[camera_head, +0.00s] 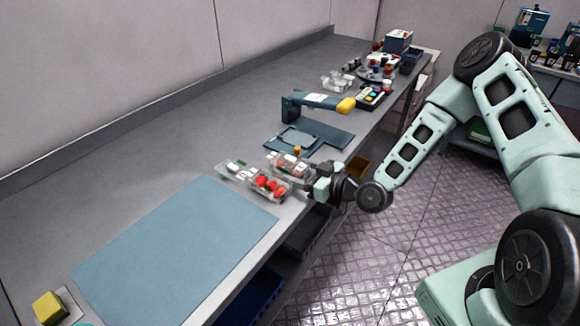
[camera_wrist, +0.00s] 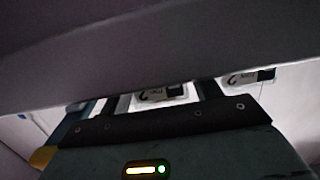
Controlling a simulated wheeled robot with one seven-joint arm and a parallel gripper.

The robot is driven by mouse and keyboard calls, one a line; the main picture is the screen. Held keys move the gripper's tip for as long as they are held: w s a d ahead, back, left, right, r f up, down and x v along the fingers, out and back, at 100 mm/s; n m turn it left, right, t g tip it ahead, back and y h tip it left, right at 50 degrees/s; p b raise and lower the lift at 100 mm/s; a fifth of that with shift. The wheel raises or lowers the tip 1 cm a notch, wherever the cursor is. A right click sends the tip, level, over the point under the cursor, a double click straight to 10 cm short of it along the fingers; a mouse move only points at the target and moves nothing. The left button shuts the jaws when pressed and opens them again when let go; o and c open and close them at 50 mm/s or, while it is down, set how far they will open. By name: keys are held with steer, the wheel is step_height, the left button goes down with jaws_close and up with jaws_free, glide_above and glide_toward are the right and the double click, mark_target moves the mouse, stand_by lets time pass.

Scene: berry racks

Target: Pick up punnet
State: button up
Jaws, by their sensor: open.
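Clear punnets stand close together near the bench's front edge in the head view. One punnet with red berries (camera_head: 270,186) is just left of my gripper (camera_head: 308,184). Another punnet (camera_head: 290,165) is behind it, and a third with a pale label (camera_head: 236,170) lies to the left. My gripper is low at the bench edge, open, pointing toward the punnets; whether it touches one I cannot tell. In the wrist view a white punnet label (camera_wrist: 162,94) shows between the two dark fingers (camera_wrist: 165,98), and a second label (camera_wrist: 248,77) is to the right. Much of that view is blocked by a grey shape.
A blue mat (camera_head: 175,250) covers the near bench. A scale-like blue device with a yellow-tipped arm (camera_head: 318,101) stands behind the punnets. A yellow block (camera_head: 48,307) is at the near left. Several small items crowd the far end. The bench's left-back area is clear.

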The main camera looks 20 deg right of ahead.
mark_target(290, 167)
steer(key=shift+p+x, duration=0.45)
steer(key=shift+x, duration=1.35)
steer(key=c, duration=0.8)
steer(key=shift+r, duration=0.1)
